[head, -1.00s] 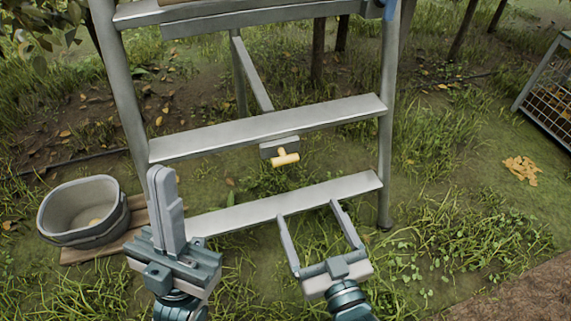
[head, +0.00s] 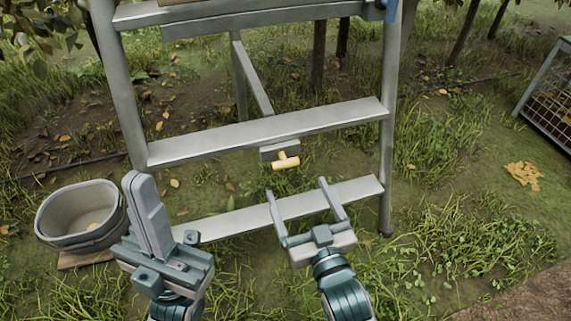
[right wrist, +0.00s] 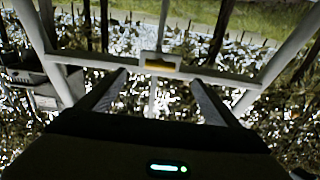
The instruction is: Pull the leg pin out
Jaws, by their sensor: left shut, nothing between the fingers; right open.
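The leg pin (head: 286,161) has a yellow T-shaped handle and sits in a small grey bracket (head: 268,153) under the middle step of the metal ladder (head: 255,136). It also shows as a yellow bar in the right wrist view (right wrist: 160,67), beyond and between the fingers. My right gripper (head: 297,185) is open and empty, a little below the pin in the head view and apart from it; it also shows in the right wrist view (right wrist: 160,80). My left gripper (head: 133,176) is shut and empty, left of the pin, in front of the ladder's left leg.
A grey bucket (head: 62,243) stands on a board at the left. A lower step (head: 250,218) crosses behind my grippers. A wire crate (head: 548,100) stands at the right edge, near a small pile of yellow pieces (head: 523,174).

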